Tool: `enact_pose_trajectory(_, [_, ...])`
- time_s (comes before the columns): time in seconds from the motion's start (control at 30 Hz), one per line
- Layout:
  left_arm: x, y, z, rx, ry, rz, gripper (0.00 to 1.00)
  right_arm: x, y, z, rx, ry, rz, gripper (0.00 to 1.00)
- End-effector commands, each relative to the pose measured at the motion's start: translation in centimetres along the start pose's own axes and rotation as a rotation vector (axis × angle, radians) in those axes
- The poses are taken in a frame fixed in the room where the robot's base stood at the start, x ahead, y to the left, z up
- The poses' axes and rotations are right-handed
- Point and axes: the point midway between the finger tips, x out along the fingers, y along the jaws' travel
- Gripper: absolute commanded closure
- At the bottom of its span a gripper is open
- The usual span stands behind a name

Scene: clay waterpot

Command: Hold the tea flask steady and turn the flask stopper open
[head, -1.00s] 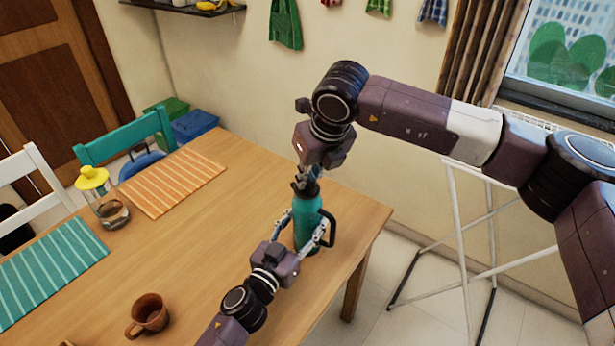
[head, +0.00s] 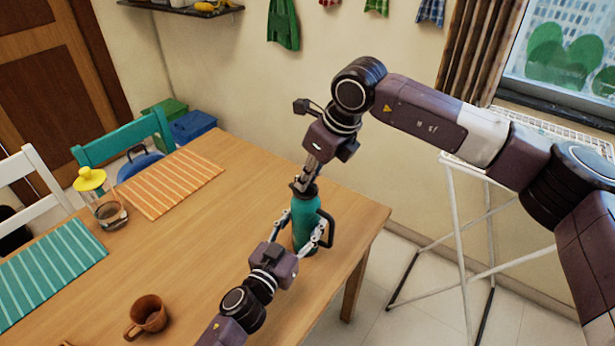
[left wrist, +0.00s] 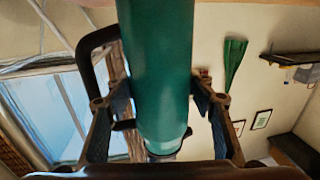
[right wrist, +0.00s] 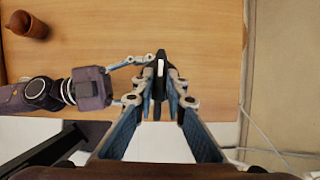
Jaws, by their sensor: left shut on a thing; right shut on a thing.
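The teal tea flask (head: 305,222) stands upright near the table's right corner, its black handle (head: 328,229) on the right. My left gripper (head: 303,238) is shut around the flask's body from the near side. In the left wrist view, its fingers lie on both sides of the flask (left wrist: 162,75). The dark flask stopper (head: 304,191) sits at the top of the flask, largely hidden by my right gripper (head: 306,184). That gripper reaches down from above and is shut on it. In the right wrist view, the black stopper (right wrist: 160,72) with a pale stripe lies between the fingertips.
A brown clay mug (head: 150,313) stands at the front left. A glass jar with a yellow lid (head: 92,180) stands by an orange striped placemat (head: 172,184) and a teal striped one (head: 45,272). The table's middle is clear. A white rack (head: 455,220) stands beyond the right edge.

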Motion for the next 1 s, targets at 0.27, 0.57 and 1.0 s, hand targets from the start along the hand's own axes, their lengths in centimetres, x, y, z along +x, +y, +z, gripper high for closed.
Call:
enact_pose_trajectory(0.27, [0.0, -0.3, 0.2, -0.001, -0.004, -0.006, 0.9, 0.0, 0.0, -0.1, -0.001, 0.003, 0.0, 0.83])
enact_pose_trajectory(0.57, [0.0, -0.2, 0.1, 0.0, -0.003, -0.003, 0.9, 0.0, 0.0, 0.0, 0.0, 0.001, -0.001, 0.7])
enact_pose_trajectory(1.0, [0.0, -0.1, 0.1, 0.001, -0.003, -0.002, 0.9, -5.4, -0.2, 0.0, 0.001, -0.002, -0.005, 0.7])
